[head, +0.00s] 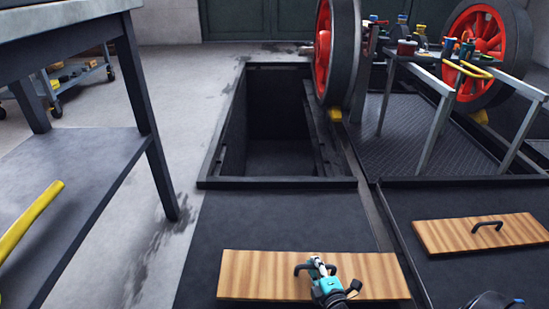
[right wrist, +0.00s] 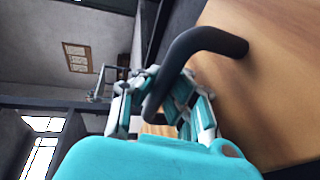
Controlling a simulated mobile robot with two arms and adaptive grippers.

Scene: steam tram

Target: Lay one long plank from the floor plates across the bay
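A long light-wood plank (head: 240,274) with a dark handle lies level across the dark floor plates (head: 280,222) in front of the open bay (head: 278,115). My right gripper (head: 317,267) is at the plank's handle. In the right wrist view the black handle (right wrist: 205,42) runs between my teal and white fingers (right wrist: 163,105), which close on it from both sides. The wood face (right wrist: 265,85) is close beside them. I cannot tell whether the plank touches the plates. A second plank (head: 450,238) with a handle lies to the right. My left gripper is not in view.
A big red-spoked wheel (head: 324,50) stands at the bay's right edge. A metal stand (head: 440,80) with coloured parts is beyond it. A workbench (head: 155,150) fills the left; a yellow bar (head: 30,222) shows there. The bay's opening is clear.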

